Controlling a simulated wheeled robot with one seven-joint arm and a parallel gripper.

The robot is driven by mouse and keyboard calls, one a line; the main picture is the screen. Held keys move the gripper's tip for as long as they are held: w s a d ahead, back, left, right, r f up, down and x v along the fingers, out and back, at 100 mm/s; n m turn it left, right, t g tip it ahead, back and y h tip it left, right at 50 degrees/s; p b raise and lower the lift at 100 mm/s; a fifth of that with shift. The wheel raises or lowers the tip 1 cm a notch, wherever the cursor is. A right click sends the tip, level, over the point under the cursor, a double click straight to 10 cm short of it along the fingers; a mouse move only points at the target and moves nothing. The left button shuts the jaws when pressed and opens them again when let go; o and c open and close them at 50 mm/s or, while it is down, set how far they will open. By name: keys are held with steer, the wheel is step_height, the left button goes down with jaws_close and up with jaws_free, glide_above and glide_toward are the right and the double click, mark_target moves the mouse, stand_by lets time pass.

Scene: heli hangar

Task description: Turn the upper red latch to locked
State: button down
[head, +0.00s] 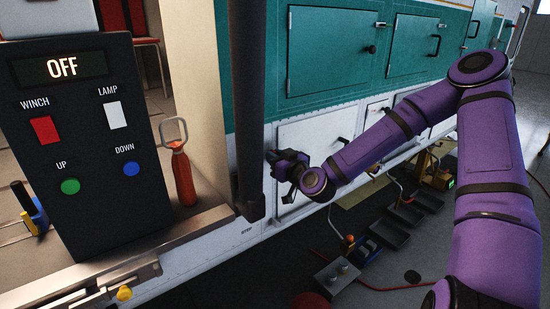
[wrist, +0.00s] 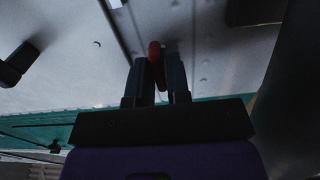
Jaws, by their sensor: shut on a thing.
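A red latch (wrist: 155,62) shows in the wrist view as a narrow red handle in front of a pale riveted panel. My gripper (wrist: 157,72) has one dark finger on each side of it and is shut on it. The handle lies roughly in line with the fingers. In the head view my gripper (head: 279,165) is at the white lower panel (head: 315,142), just right of a dark vertical post. The latch cannot be made out there. The frames do not show clearly whether it is the upper latch, nor its locked mark.
The dark post (head: 247,110) stands close to the left of my gripper. A control box (head: 90,150) reading OFF and a red bottle (head: 182,175) are further left. Teal doors (head: 330,50) are above. Trays (head: 390,234) and a grey box (head: 336,275) lie on the floor.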

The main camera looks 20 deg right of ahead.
steer(key=shift+m, duration=0.4)
steer(key=m, duration=0.5)
steer(key=shift+d+f+m, duration=0.1)
steer(key=shift+d+m, duration=0.05)
steer(key=shift+m, duration=0.15)
steer(key=m, duration=0.5)
steer(key=shift+f, duration=0.1)
steer(key=shift+m, duration=0.4)
steer(key=c, duration=1.2)
jaws_free()
steer(key=shift+d, duration=0.1)
